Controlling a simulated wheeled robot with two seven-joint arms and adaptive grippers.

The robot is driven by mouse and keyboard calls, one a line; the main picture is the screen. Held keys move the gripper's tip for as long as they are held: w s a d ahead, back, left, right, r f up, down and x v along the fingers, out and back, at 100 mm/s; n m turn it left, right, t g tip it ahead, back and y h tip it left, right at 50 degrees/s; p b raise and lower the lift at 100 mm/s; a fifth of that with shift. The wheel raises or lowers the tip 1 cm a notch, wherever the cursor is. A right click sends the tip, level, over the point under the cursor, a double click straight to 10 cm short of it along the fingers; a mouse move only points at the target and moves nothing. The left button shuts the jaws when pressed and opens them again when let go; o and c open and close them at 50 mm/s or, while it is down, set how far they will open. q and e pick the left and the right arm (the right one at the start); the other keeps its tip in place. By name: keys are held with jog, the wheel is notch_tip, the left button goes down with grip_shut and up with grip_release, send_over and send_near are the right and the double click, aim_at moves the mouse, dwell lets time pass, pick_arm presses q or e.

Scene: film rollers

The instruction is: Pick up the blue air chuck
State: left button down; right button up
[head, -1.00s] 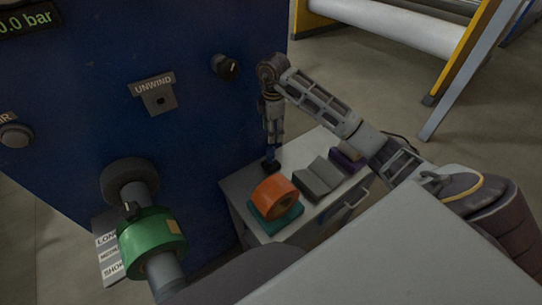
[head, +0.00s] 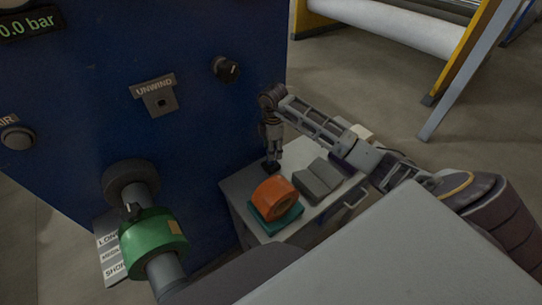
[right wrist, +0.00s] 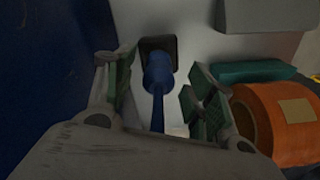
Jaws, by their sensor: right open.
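The blue air chuck (right wrist: 158,75) stands in a dark square holder (right wrist: 158,48) on the grey cabinet top, its thin blue stem pointing toward the right wrist camera. My right gripper (right wrist: 163,95) is open, with one green-padded finger on each side of the chuck and visible gaps to both. In the head view my right gripper (head: 272,153) points down over the dark holder (head: 271,167) at the cabinet's back left corner and hides most of the chuck. My left gripper is not in view.
On the cabinet (head: 240,187), an orange tape roll (head: 274,197) on a teal block (head: 290,222) sits close to the right gripper, with grey blocks (head: 320,178) beyond. The blue machine panel (head: 210,120) rises close on the left. A green roll (head: 152,238) sits on its shaft.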

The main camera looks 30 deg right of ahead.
jog(key=shift+f, duration=0.1)
jog(key=shift+a+f+p, duration=0.15)
jog(key=shift+f+p, duration=0.15)
jog(key=shift+f, duration=0.95)
jog(key=shift+a+f+p, duration=0.1)
jog(key=shift+f+p, duration=0.15)
jog(key=shift+f, duration=1)
jog(key=shift+c, duration=0.3)
jog(key=c, duration=1.2)
jog(key=shift+o, duration=0.2)
jog(key=shift+w+r, duration=0.1)
jog(key=shift+r, duration=0.05)
jog(key=shift+r+b, duration=0.55)
jog(key=shift+r, duration=4.35)
